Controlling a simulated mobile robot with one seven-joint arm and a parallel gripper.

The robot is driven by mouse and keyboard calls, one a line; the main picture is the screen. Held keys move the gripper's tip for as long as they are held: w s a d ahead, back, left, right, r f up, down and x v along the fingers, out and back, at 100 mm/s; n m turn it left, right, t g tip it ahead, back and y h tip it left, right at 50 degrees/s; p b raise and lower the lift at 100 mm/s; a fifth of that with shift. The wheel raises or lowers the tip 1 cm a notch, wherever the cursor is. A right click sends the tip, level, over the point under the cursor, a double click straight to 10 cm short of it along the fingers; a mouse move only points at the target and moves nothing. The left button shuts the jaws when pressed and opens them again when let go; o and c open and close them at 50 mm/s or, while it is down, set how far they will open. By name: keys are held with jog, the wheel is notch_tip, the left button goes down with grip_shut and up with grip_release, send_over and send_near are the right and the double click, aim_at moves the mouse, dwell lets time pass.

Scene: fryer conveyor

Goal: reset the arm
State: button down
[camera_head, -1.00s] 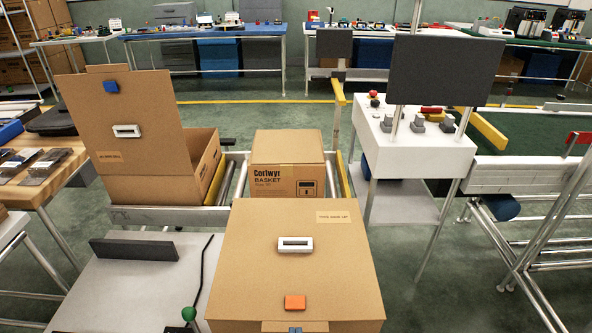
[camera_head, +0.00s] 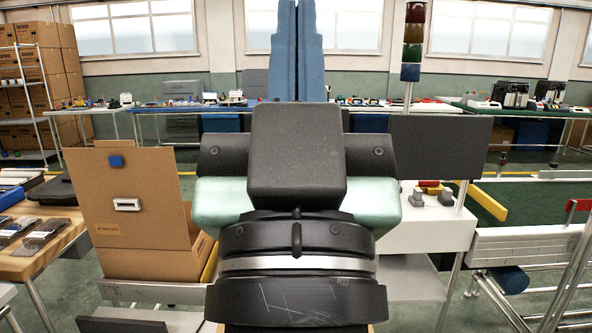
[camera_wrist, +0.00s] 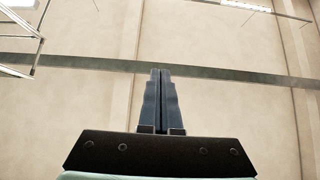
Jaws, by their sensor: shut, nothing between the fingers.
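My gripper (camera_head: 297,8) stands upright in the middle of the head view, its two blue fingers together and pointing up. My wrist fills the centre below it and hides what lies behind. In the wrist view my gripper (camera_wrist: 161,72) is also shut, with nothing between the fingers, against a plain beige wall and a dark horizontal beam.
An open cardboard box (camera_head: 130,200) stands at the left beside a wooden table (camera_head: 38,262) with small devices. A dark panel (camera_head: 440,150) rises above a white control stand (camera_head: 425,236) at the right. Benches line the back wall.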

notch_tip(320, 180, up, 16)
jog(key=s+p, duration=0.1)
jog(key=p, duration=1.3)
jog(key=shift+s+t, duration=0.2)
jog(key=shift+t, duration=0.1)
jog(key=shift+f, duration=0.1)
